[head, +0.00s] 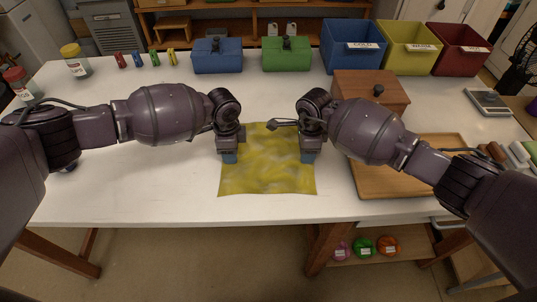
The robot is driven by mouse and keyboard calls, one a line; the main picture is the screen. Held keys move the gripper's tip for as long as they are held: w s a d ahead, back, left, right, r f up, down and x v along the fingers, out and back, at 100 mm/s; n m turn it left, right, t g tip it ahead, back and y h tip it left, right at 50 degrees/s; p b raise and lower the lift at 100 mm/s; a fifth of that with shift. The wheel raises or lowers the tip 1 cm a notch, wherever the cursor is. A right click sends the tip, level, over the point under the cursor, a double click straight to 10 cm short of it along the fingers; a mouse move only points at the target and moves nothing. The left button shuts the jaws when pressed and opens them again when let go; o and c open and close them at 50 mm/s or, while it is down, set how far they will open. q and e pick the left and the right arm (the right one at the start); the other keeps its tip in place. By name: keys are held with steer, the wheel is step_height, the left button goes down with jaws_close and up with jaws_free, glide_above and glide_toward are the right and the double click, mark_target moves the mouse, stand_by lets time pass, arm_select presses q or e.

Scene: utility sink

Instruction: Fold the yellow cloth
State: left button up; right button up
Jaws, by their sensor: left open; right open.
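The yellow cloth (266,170) lies spread out and roughly square on the white table, near its front edge, with slight ripples. My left gripper (229,158) points down at the cloth's left edge, near its upper left part. My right gripper (308,157) points down at the cloth's right edge, near its upper right part. Both grippers are open. I cannot tell whether the fingertips touch the cloth.
A wooden tray (385,187) and a wooden box (390,90) stand right of the cloth. Blue (219,63) and green (287,61) toolboxes and blue (345,58), yellow (402,62) and red bins (455,63) stand along the back.

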arm_select(q)
steer(key=shift+f, duration=0.15)
arm_select(e)
steer(key=shift+f, duration=0.15)
arm_select(q)
jaws_close()
arm_select(e)
jaws_close()
